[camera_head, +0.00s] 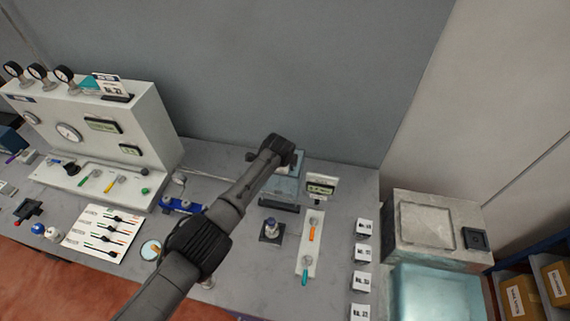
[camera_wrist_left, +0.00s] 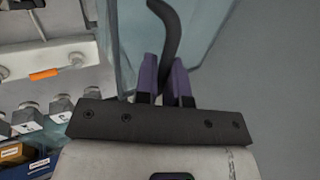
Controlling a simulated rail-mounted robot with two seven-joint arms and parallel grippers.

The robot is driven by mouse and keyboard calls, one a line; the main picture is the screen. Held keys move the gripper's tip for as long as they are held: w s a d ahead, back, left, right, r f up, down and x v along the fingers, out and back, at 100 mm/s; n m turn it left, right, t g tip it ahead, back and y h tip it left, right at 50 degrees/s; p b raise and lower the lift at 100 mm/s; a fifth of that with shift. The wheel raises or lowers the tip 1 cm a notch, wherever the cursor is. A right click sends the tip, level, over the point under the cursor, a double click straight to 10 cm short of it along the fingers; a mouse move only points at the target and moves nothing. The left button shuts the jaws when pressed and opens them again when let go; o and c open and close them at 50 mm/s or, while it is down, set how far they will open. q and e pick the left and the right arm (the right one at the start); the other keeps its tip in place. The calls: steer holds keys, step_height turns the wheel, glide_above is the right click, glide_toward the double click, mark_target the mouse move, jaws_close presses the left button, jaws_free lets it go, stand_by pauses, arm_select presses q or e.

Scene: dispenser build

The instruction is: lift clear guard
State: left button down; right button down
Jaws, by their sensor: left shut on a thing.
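The clear guard (camera_head: 286,188) is a bluish see-through box near the back of the bench, partly hidden by my left arm in the head view. In the left wrist view its clear panels (camera_wrist_left: 128,45) stand behind my fingers. A dark curved handle (camera_wrist_left: 170,30) runs down between the purple fingertips of my left gripper (camera_wrist_left: 165,82), which is shut on it. The fingertips are hidden in the head view. Whether the guard is off the bench cannot be told. My right gripper is in neither view.
A white plate with an orange lever (camera_head: 311,232) and a small display (camera_head: 321,187) stand right of the guard. Several labelled blocks (camera_head: 361,253) line the bench's right edge. A gauge panel (camera_head: 110,130) stands at left. A grey box (camera_head: 425,225) is at right.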

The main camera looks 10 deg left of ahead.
arm_select(q)
steer(key=shift+f, duration=0.1)
steer(key=c, duration=1.5)
jaws_free()
steer(key=shift+s+r+p, duration=0.3)
steer(key=shift+r+p, duration=0.1)
steer(key=shift+r, duration=0.25)
steer(key=v, duration=1.2)
steer(key=shift+r, duration=0.25)
